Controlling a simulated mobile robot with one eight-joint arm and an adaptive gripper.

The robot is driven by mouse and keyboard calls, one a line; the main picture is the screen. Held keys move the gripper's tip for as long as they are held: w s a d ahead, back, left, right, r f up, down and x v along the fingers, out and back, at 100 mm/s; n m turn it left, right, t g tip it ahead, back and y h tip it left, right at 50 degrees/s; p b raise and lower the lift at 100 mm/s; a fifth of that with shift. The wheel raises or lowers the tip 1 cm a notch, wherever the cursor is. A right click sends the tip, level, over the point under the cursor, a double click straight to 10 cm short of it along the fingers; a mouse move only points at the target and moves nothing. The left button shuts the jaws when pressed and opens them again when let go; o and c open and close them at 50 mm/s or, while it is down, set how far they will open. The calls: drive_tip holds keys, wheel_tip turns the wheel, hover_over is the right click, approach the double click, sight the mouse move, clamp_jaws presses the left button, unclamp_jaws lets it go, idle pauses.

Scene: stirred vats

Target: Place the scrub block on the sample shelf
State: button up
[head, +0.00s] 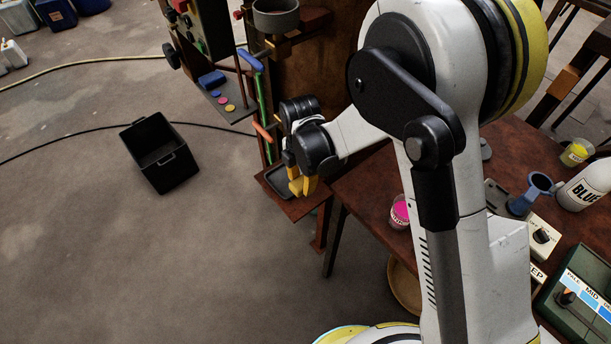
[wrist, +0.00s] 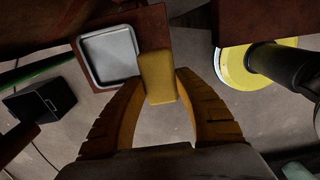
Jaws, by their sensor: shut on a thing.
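The scrub block, a plain yellow block (wrist: 157,75), is between the tips of my gripper's orange-yellow fingers in the wrist view. My gripper (wrist: 160,92) is shut on it. In the head view my gripper (head: 302,186) is over the right part of a small brown shelf, which I take to be the sample shelf (head: 302,210). A shallow tray (head: 278,181) lies on that shelf, left of my gripper. In the wrist view the tray (wrist: 108,56) is just left of the block, and the shelf (wrist: 66,66) shows around it. I cannot tell whether the block touches the shelf.
A brown table (head: 360,190) stands right of the shelf, with a pink cup (head: 399,212), a blue funnel (head: 530,193) and a white bottle (head: 585,187). A control stand (head: 210,45) rises behind the shelf. A black bin (head: 160,153) is on open floor at left.

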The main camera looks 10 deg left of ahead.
sight(304, 204)
drive_tip(key=shift+w+d+f, duration=0.15)
drive_tip(key=shift+w+d, duration=0.1)
drive_tip(key=shift+w, duration=0.05)
wheel_tip(304, 204, down, 10)
drive_tip(key=b, duration=0.4)
drive_tip(key=shift+b, duration=0.35)
drive_tip(key=shift+r, duration=0.2)
drive_tip(key=shift+f, duration=0.15)
drive_tip(key=o, duration=0.8)
